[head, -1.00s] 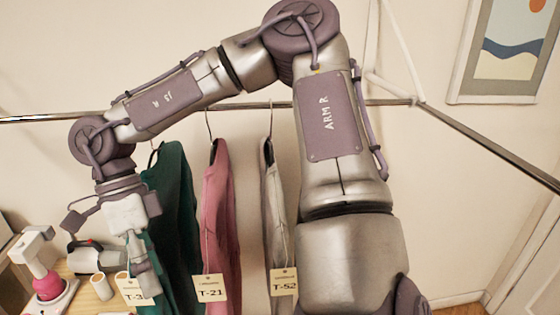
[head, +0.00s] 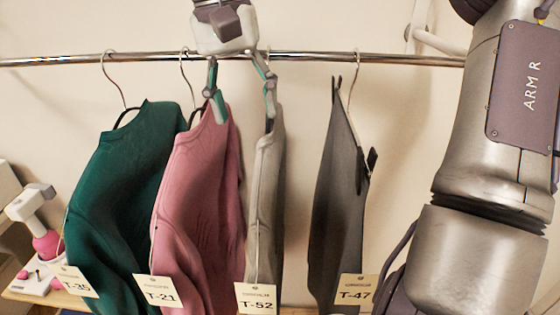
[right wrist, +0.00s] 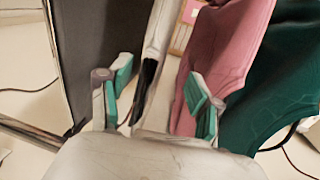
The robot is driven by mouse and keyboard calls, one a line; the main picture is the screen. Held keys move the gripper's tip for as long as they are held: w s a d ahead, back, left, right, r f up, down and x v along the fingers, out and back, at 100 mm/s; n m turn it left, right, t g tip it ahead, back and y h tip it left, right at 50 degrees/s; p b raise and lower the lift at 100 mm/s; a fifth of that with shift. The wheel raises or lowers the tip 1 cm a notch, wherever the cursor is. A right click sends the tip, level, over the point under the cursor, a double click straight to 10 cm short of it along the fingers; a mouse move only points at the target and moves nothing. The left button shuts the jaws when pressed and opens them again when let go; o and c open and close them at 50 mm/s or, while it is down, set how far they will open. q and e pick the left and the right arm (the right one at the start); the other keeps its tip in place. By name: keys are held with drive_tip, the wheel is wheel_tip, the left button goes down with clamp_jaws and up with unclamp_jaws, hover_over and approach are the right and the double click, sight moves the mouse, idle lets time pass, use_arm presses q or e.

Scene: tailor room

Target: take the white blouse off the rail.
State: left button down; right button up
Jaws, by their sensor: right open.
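The pale whitish-grey garment (head: 264,205), the palest on the rail and the best match for the white blouse, hangs edge-on with tag T-52 (head: 256,298). My right gripper (head: 244,112) is open, pointing down in front of the rail (head: 310,57). One finger overlaps the pink garment's shoulder; the other overlaps the top of the pale garment, hiding much of its hanger. In the right wrist view the pale garment (right wrist: 157,45) shows between the spread fingers (right wrist: 160,95), not visibly gripped. My left gripper is not in view.
A pink garment (head: 200,190) tagged T-21 and a green one (head: 125,170) hang to the left. A dark grey garment (head: 338,200) tagged T-47 hangs to the right, with a gap between. A small pink-and-white device (head: 45,240) stands at lower left.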

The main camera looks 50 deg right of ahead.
drive_tip(key=f, duration=0.3)
drive_tip(key=d+f, duration=0.1)
drive_tip(key=f, duration=0.1)
drive_tip(key=shift+s+f, duration=0.2)
drive_tip(key=shift+s, duration=0.2)
drive_tip(key=shift+f, duration=0.15)
drive_tip(key=f+p, duration=0.1)
drive_tip(key=f, duration=0.1)
drive_tip(key=s+f, duration=0.1)
drive_tip(key=f, duration=0.1)
drive_tip(key=shift+s+a+f+p, duration=0.1)
drive_tip(key=shift+s+p, duration=0.05)
drive_tip(key=shift+p, duration=0.2)
drive_tip(key=shift+f, duration=0.4)
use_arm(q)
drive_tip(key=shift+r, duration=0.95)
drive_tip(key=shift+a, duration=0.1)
use_arm(e)
drive_tip(key=shift+c, duration=0.3)
drive_tip(key=shift+c, duration=1.3)
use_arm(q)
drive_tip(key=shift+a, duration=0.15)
use_arm(e)
clamp_jaws()
